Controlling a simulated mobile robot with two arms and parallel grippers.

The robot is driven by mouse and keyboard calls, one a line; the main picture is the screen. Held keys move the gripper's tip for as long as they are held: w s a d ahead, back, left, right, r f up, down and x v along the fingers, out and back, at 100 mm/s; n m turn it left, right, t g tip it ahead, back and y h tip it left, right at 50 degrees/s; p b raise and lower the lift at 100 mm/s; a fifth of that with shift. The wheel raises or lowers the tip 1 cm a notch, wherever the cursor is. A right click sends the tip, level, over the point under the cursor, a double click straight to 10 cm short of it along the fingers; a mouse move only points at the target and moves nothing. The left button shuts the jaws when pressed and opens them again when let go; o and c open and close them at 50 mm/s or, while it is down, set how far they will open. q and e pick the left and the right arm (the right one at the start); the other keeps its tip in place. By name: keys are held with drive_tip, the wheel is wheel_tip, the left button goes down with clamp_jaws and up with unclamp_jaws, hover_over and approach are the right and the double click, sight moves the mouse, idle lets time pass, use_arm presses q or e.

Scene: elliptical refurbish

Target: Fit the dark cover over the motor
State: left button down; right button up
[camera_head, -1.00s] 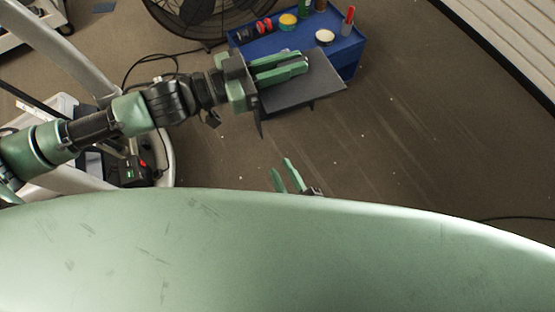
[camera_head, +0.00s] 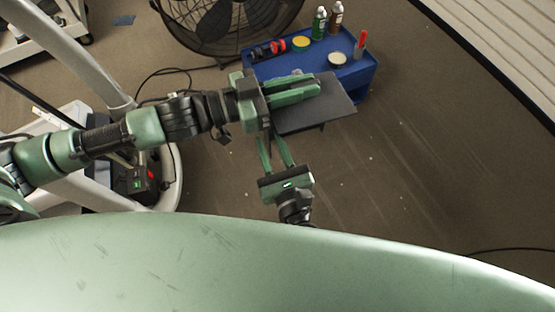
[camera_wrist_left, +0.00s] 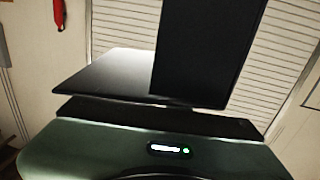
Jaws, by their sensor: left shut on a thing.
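The dark cover (camera_head: 325,108) is a thin, dark grey panel, seen from above in the head view. My left gripper (camera_head: 316,86) is shut on the cover and holds it in the air in front of the blue cart. In the left wrist view the cover shows as a dark flat face (camera_wrist_left: 115,75) with a dark upright part (camera_wrist_left: 205,50) joining it. My right gripper (camera_head: 269,140) is open and empty, its fingers pointing up the picture near my left gripper and the cover's lower left side. I cannot make out the motor in either view.
A blue cart (camera_head: 372,78) with bottles, tape rolls and a red-handled tool (camera_head: 360,44) stands just behind the cover. A large black fan (camera_head: 215,22) stands behind my left arm. Floor (camera_head: 430,150) on the right is clear. A large pale green surface (camera_head: 270,260) fills the foreground.

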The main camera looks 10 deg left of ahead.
use_arm(q)
drive_tip(key=shift+r, duration=0.1)
use_arm(e)
drive_tip(key=shift+x, duration=1)
clamp_jaws()
drive_tip(key=shift+s+a, duration=0.15)
idle(0.4)
use_arm(q)
drive_tip(key=c, duration=1.3)
unclamp_jaws()
